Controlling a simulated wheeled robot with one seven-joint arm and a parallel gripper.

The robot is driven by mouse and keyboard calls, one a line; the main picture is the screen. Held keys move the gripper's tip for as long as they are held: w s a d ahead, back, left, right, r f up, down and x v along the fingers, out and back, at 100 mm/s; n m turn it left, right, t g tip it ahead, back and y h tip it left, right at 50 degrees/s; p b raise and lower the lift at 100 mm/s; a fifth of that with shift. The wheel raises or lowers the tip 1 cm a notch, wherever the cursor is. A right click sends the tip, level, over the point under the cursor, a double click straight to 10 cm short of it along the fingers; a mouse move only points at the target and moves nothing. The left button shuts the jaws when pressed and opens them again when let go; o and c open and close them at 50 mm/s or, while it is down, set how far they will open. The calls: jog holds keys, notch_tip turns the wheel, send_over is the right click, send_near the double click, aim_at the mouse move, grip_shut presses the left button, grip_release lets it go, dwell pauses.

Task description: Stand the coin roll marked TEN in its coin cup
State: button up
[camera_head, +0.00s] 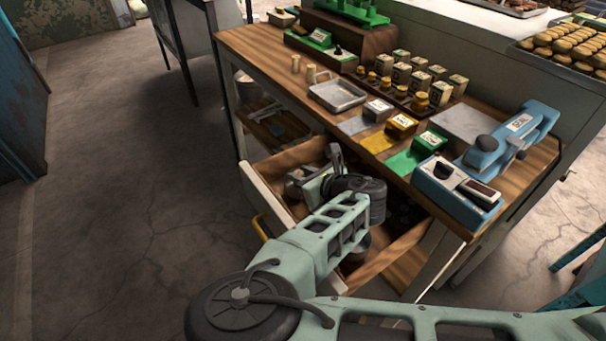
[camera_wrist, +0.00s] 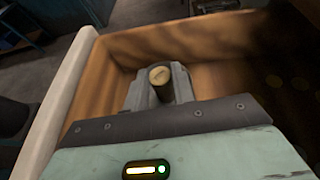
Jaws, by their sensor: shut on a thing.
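My gripper (camera_head: 312,180) is inside the open wooden drawer (camera_head: 266,190) under the counter. In the wrist view its grey fingers (camera_wrist: 160,86) are shut on a short upright coin roll (camera_wrist: 160,74) with a tan end face. A dark mark shows on that end, but I cannot read it as TEN. The fingers hide most of the roll's sides, and I cannot tell whether its lower end touches anything. Dim round shapes (camera_wrist: 273,82) on the right of the drawer may be coins or cup openings. I cannot make out the coin cup for certain.
Two small tan cylinders (camera_head: 303,68) stand on the counter beside a metal tray (camera_head: 338,95). Grey, yellow and green pads with small boxes, and a blue device (camera_head: 456,186), line the counter's front edge above the drawer. The drawer walls surround my gripper closely.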

jog(key=shift+f, duration=0.25)
jog(key=o, duration=0.7)
jog(key=shift+o, duration=0.2)
jog(key=shift+r, duration=0.15)
jog(key=b+v, duration=0.1)
jog(key=v, duration=1.1)
jog(key=shift+d, duration=0.1)
